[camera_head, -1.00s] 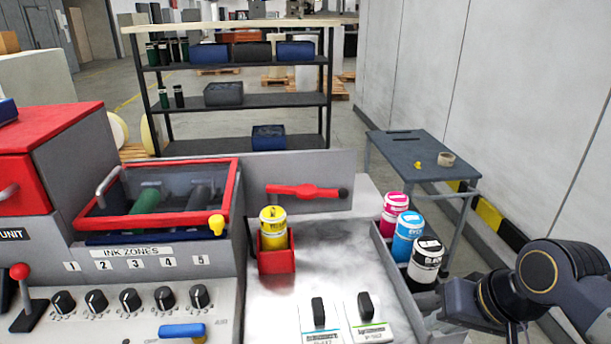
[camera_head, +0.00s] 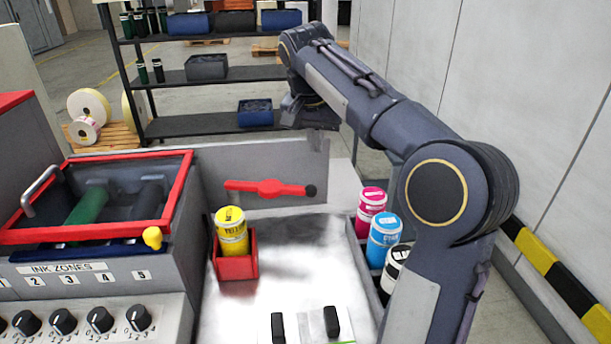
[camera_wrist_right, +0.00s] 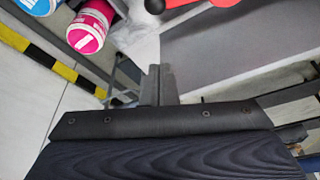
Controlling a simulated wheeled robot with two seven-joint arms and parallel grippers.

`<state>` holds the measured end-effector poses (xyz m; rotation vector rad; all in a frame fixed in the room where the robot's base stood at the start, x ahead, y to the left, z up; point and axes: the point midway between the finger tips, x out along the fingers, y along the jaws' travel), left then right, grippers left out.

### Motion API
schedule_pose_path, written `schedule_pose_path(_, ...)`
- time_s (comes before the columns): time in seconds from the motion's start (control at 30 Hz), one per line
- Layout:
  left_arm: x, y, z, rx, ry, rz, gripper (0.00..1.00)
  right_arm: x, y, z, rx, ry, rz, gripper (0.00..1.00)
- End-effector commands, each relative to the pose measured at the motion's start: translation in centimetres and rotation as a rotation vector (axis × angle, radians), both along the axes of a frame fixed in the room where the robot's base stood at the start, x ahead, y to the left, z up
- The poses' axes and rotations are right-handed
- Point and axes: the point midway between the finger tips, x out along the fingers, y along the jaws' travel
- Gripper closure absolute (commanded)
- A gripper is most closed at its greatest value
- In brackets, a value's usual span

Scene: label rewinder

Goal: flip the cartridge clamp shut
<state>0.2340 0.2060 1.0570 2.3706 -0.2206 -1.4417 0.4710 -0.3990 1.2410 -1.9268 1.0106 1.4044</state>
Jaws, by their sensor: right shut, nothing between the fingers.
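The cartridge clamp (camera_head: 270,188) is a red lever with a black knob at its right end. It lies roughly level across the grey upright panel, above and behind the red holder (camera_head: 236,265). A yellow cartridge (camera_head: 231,230) stands upright in that holder. My right gripper (camera_head: 318,142) is at the panel's top edge, up and to the right of the knob, apart from the lever. Its fingers are shut and empty. In the right wrist view the shut fingers (camera_wrist_right: 158,85) point toward the panel, with the red lever (camera_wrist_right: 200,12) and knob at the top edge. My left gripper is out of view.
Magenta (camera_head: 370,208), cyan (camera_head: 384,238) and black (camera_head: 396,268) cartridges stand in a side tray, partly behind my right arm. A red-framed ink unit (camera_head: 100,195) is at left. Two black-handled items (camera_head: 332,322) lie in front. The bench middle is clear.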

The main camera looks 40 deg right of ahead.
Motion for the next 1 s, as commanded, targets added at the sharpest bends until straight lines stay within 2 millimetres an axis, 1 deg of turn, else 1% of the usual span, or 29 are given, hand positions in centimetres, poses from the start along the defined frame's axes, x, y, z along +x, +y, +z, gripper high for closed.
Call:
schedule_pose_path(0.17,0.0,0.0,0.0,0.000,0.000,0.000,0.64,0.0,0.0,-0.2,0.000,-0.001,0.001,1.00)
schedule_pose_path(0.27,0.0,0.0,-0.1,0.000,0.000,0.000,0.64,0.1,-0.2,-0.9,0.000,0.001,0.002,1.00)
schedule_pose_path(0.37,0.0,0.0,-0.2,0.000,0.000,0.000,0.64,0.3,-0.6,-2.3,0.002,0.003,0.002,1.00)
schedule_pose_path(0.73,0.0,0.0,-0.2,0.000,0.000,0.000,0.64,1.7,-2.5,-9.6,0.002,0.004,0.001,1.00)
schedule_pose_path(0.77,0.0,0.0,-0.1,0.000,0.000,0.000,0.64,1.6,-2.4,-9.7,0.002,0.001,0.003,1.00)
schedule_pose_path(0.8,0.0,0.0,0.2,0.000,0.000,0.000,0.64,1.1,-1.6,-9.2,0.002,-0.003,0.007,1.00)
schedule_pose_path(0.9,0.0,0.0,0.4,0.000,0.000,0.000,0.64,0.3,-0.4,-8.9,0.002,-0.003,0.007,1.00)
schedule_pose_path(1.0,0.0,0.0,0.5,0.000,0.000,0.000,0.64,-0.2,0.3,-8.8,0.001,-0.002,0.005,1.00)
